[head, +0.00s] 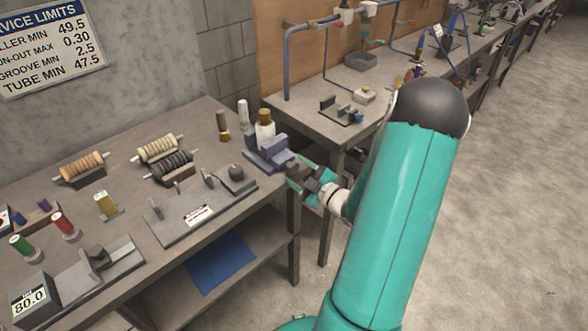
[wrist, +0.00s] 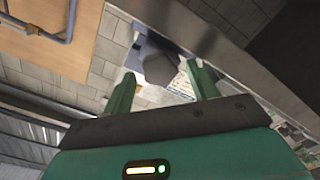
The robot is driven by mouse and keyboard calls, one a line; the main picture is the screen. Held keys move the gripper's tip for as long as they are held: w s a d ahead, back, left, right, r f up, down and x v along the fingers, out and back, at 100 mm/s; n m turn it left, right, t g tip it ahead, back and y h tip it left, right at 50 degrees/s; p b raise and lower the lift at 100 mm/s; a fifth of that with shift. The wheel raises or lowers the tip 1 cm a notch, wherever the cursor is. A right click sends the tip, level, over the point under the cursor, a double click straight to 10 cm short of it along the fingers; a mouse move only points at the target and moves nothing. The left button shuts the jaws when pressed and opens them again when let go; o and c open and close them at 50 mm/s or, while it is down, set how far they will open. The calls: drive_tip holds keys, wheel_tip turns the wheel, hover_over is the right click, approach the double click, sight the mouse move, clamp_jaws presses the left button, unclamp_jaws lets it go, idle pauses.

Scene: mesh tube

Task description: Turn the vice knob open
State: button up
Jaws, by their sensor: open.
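The blue-grey vice (head: 267,155) stands at the right end of the near workbench, by its edge. Its dark rounded knob (wrist: 160,71) shows in the wrist view, in front of the blue-grey vice body (wrist: 145,47). My gripper (head: 300,174) is just off the bench edge at the knob side of the vice, with its green fingers spread. In the wrist view the knob appears between the two fingertips of my gripper (wrist: 161,76). I see no finger touching it, and the exact gap is hard to judge. In the head view the knob is partly hidden by my gripper.
The near workbench (head: 120,240) holds spools on stands, a flat grey fixture (head: 200,208) and a bottle (head: 265,130) behind the vice. A second bench (head: 305,122) with blue pipework stands behind my gripper. The floor at right is clear.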

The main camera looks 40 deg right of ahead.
drive_tip(key=shift+w, duration=1)
drive_tip(key=c, duration=1)
drive_tip(key=shift+n, duration=0.5)
